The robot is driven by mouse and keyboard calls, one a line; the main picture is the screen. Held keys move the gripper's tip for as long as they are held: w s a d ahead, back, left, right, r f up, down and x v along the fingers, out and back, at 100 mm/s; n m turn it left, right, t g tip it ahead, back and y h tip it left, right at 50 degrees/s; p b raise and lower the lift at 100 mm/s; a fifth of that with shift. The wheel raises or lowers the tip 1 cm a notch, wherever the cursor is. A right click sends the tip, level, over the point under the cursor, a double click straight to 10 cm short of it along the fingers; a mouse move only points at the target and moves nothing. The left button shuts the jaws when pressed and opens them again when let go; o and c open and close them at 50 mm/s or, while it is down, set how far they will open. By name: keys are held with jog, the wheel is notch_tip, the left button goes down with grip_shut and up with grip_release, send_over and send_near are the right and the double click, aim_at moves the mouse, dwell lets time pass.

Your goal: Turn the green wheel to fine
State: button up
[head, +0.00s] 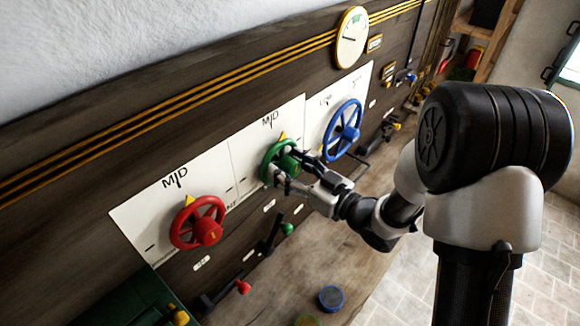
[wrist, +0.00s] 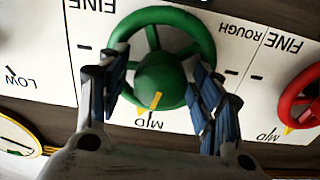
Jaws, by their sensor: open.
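The green wheel (head: 268,155) is on a white panel on the dark wooden wall, between a red and a blue wheel. In the wrist view, which is upside down, the green wheel (wrist: 205,32) shows its round hub and a yellow mark (wrist: 156,100) lined up with the MID label (wrist: 149,124). Its FINE label (wrist: 95,5) is at upper left there and ROUGH (wrist: 236,29) at right. My gripper (head: 291,168) is at the wheel. In the wrist view my gripper (wrist: 158,72) is open, its fingers on either side of the hub; contact is unclear.
The red wheel (head: 207,231) is to the left and the blue wheel (head: 348,131) to the right. Below are a green-knobbed lever (head: 287,229) and a red-knobbed lever (head: 243,287). A blue round container (head: 331,297) stands on the bench. A gauge (head: 351,38) hangs above.

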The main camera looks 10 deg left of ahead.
jog(key=c, duration=1.1)
jog(key=shift+o, duration=0.2)
jog(key=shift+m, duration=0.3)
jog(key=m+p, duration=0.1)
jog(key=m, duration=0.2)
jog(key=shift+m, duration=0.3)
jog(key=m+p, duration=0.1)
jog(key=m, duration=0.2)
jog(key=shift+w+m+p, duration=0.1)
jog(key=shift+m+p, duration=0.2)
jog(key=shift+p, duration=0.1)
jog(key=m+p, duration=0.1)
jog(key=m, duration=0.2)
jog(key=shift+d+m+p, duration=0.1)
jog(key=shift+m+p, duration=0.2)
jog(key=shift+p, duration=0.05)
jog(key=shift+m+p, duration=0.9)
jog(key=shift+m, duration=1.1)
jog(key=shift+f, duration=0.1)
